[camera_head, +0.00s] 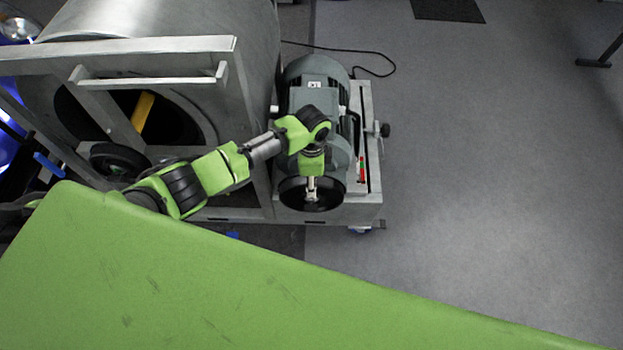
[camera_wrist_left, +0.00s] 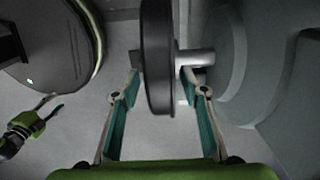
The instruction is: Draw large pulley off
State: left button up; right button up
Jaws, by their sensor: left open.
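The large pulley (camera_head: 332,198) is a black disc at the front of the grey motor (camera_head: 316,72), in the head view. In the left wrist view the pulley (camera_wrist_left: 158,60) shows edge-on, upright, with a metal shaft (camera_wrist_left: 200,58) coming out of its right side towards the motor. My left gripper (camera_head: 311,194) is over the pulley. In the left wrist view my left gripper (camera_wrist_left: 160,84) is open, with one finger on each side of the pulley's rim; the left finger has a visible gap to it, and contact on the right cannot be told.
A large steel drum (camera_head: 190,25) with a metal frame (camera_head: 140,50) stands left of the motor. A black wheel (camera_head: 118,160) sits low in that frame. The motor rests on a metal stand (camera_head: 366,110). A cable (camera_head: 350,52) lies behind.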

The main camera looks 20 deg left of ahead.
pick_arm(q)
grip_shut()
jog(key=shift+w+r, duration=0.1)
jog(key=shift+r+p, duration=0.15)
jog(key=shift+p, duration=0.25)
jog(key=shift+s+d+p, duration=0.1)
jog(key=shift+s+p, duration=0.2)
jog(key=shift+p, duration=0.1)
jog(key=shift+s+d+p, duration=0.2)
jog(key=shift+s+p, duration=0.4)
jog(key=shift+s, duration=0.1)
jog(key=shift+s+d+p, duration=0.2)
jog(key=shift+s+p, duration=0.45)
jog(key=shift+s+d+p, duration=0.2)
jog(key=shift+s+p, duration=0.4)
jog(key=shift+s, duration=0.1)
jog(key=shift+s+d+p, duration=0.3)
jog(key=shift+s+p, duration=0.45)
jog(key=shift+s, duration=0.25)
jog(key=shift+s+d+p, duration=0.3)
jog(key=shift+s+p, duration=0.4)
jog(key=shift+s, duration=0.25)
